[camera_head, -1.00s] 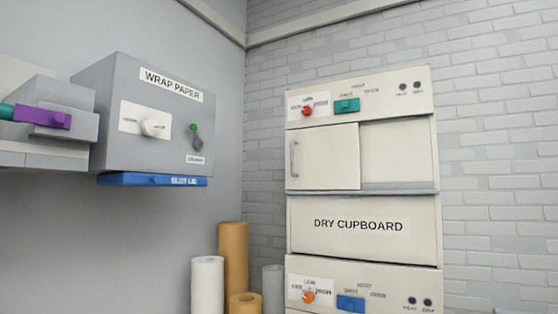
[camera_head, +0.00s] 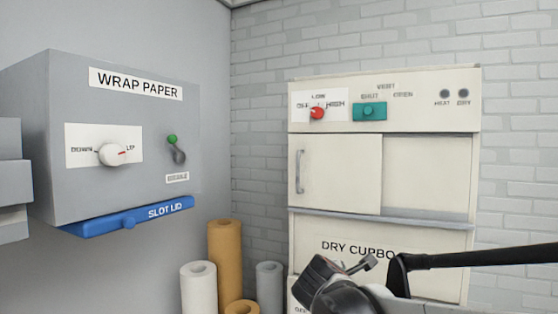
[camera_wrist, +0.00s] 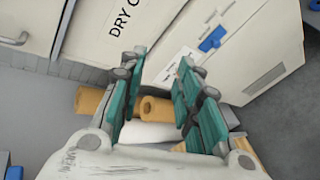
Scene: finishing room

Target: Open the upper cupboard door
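The upper cupboard door (camera_head: 339,168) is a cream panel on the left half of the dry cupboard's upper bay, with a grey vertical handle (camera_head: 299,171) near its left edge. To its right is a plain, slightly recessed cream surface (camera_head: 428,173). My gripper (camera_head: 342,270) is in front of the "DRY CUPBOARD" label panel, lower than the door and right of the handle, apart from both. In the wrist view its teal fingers (camera_wrist: 158,72) are spread open with nothing between them. The handle also shows there at the left edge (camera_wrist: 12,39).
Above the door is a control panel with a red knob (camera_head: 317,113) and teal slider (camera_head: 369,111). A grey ledge (camera_head: 380,219) runs below the door. The grey wrap paper box (camera_head: 120,150) with its blue slot lid (camera_head: 128,219) is left. Paper rolls (camera_head: 224,255) stand between.

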